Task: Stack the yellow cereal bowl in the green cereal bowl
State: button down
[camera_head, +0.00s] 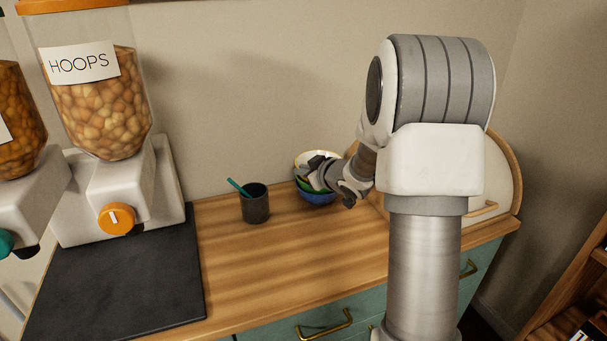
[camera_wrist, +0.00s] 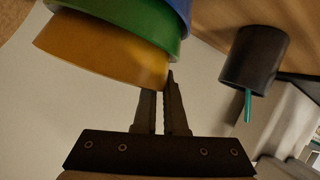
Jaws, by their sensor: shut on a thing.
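The yellow bowl (camera_wrist: 95,50) is at the top of a stack of bowls; the wrist view is upside down. The green bowl (camera_wrist: 118,22) is directly under it, with the blue bowl (camera_wrist: 178,7) lowest. In the head view the stack stands on the counter by the wall, with the green bowl (camera_head: 303,185) above the blue bowl (camera_head: 319,198). My gripper (camera_wrist: 168,82) is shut on the yellow bowl's rim, its fingers close together. It partly hides the stack in the head view. How deeply the yellow bowl sits in the green one cannot be told.
A dark cup (camera_head: 256,206) with a teal stick stands just left of the bowls. A cereal dispenser (camera_head: 105,130) and a black mat (camera_head: 120,285) are farther left. A pale rounded box with a wooden edge (camera_head: 505,180) is behind my arm at right. The front counter is clear.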

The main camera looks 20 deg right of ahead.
jog(key=shift+r, duration=0.15)
jog(key=c, duration=1)
grip_release()
jog(key=shift+s, duration=0.1)
jog(key=p+v, duration=0.2)
jog(key=v, duration=0.9)
jog(key=shift+s+d+r, duration=0.15)
jog(key=shift+s+r, duration=0.05)
jog(key=shift+s, duration=0.15)
